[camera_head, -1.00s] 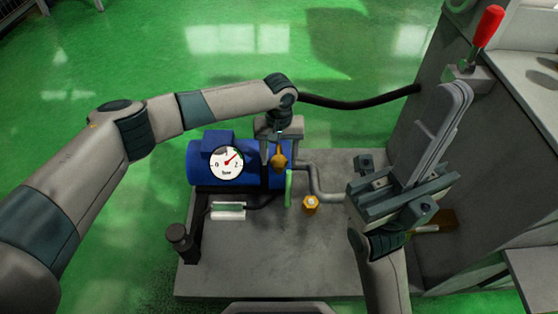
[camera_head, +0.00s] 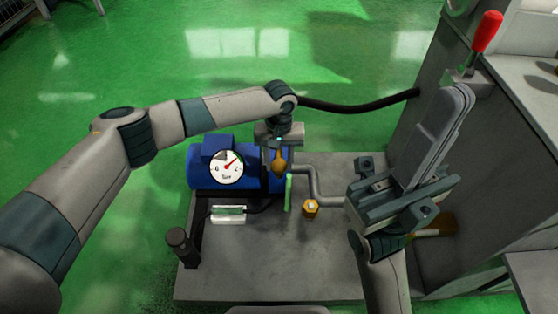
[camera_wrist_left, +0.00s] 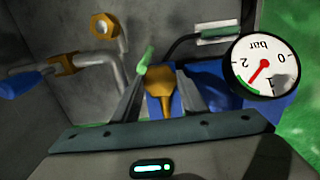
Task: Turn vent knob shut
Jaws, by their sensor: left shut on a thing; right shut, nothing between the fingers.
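A brass knob (camera_head: 280,162), which looks like the vent knob, sits at the right end of a blue cylindrical tank. My left gripper (camera_head: 279,150) reaches it from above and is shut on it. In the left wrist view the knob (camera_wrist_left: 161,92) stands between the two grey fingers, its narrow end toward the gripper body. The fingers hide part of its sides. My right gripper (camera_head: 457,97) is shut and empty at the right, its long grey fingers pointing up and away from the knob.
A round bar gauge (camera_head: 226,166) is left of the knob, with a red needle. A green lever (camera_head: 288,192), a brass nut (camera_head: 310,208) and a bent grey pipe (camera_head: 318,188) are close by. A red-handled lever (camera_head: 487,32) stands at upper right.

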